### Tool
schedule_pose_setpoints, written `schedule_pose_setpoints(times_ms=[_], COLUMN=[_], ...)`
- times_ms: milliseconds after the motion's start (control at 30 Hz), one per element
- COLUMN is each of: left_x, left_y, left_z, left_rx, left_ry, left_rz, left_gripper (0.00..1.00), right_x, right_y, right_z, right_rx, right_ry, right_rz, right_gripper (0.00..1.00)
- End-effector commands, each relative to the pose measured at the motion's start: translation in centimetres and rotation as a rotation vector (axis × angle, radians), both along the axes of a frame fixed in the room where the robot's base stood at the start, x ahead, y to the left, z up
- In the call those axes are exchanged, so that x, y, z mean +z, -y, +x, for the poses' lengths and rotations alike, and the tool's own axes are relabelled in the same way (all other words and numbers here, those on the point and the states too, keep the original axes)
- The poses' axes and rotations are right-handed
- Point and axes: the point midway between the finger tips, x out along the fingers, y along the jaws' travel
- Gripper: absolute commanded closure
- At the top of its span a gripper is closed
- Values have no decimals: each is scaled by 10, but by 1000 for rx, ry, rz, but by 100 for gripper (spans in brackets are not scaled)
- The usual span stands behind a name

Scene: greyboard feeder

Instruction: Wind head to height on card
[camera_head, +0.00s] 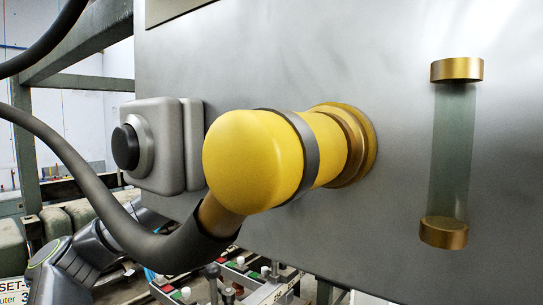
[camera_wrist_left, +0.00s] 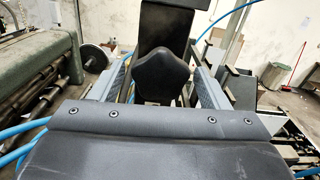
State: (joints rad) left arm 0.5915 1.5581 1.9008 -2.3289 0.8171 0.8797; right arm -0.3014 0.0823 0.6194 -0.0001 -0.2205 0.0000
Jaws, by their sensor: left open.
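A white card (camera_head: 14,291) with cut-off print, "SET-" and "uter 3", shows at the lower left edge of the head view. My left arm is beside it; its gripper is hidden in that view. In the left wrist view my left gripper (camera_wrist_left: 163,68) is open, with its two grey fingers apart. A dark rounded shape (camera_wrist_left: 162,66) shows between the fingers, below a dark upright block (camera_wrist_left: 165,25). I cannot tell what it is, or whether it touches the fingers. I cannot pick out the head that the task names. My right gripper is not in view.
A large grey metal panel (camera_head: 400,190) fills much of the head view. It bears a yellow cylinder (camera_head: 255,160) with a cable, a brass-capped sight glass (camera_head: 452,150) and a grey box (camera_head: 165,145) with a black knob. A green roller machine (camera_wrist_left: 40,75) stands left in the wrist view.

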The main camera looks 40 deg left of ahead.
Motion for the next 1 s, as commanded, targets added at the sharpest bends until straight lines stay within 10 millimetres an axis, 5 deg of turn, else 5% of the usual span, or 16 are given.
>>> schedule_pose_setpoints(times_ms=[300,633,1000], left_x=[0,0,-1], left_y=[0,0,0], left_z=[1,0,0], left_rx=[1,0,0], left_ry=[0,0,-6], left_rz=[0,0,62], left_gripper=[32,75,75], right_x=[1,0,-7], right_y=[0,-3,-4], right_z=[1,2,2], right_rx=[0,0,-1], right_ry=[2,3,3], right_rz=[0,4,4], right_gripper=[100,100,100])
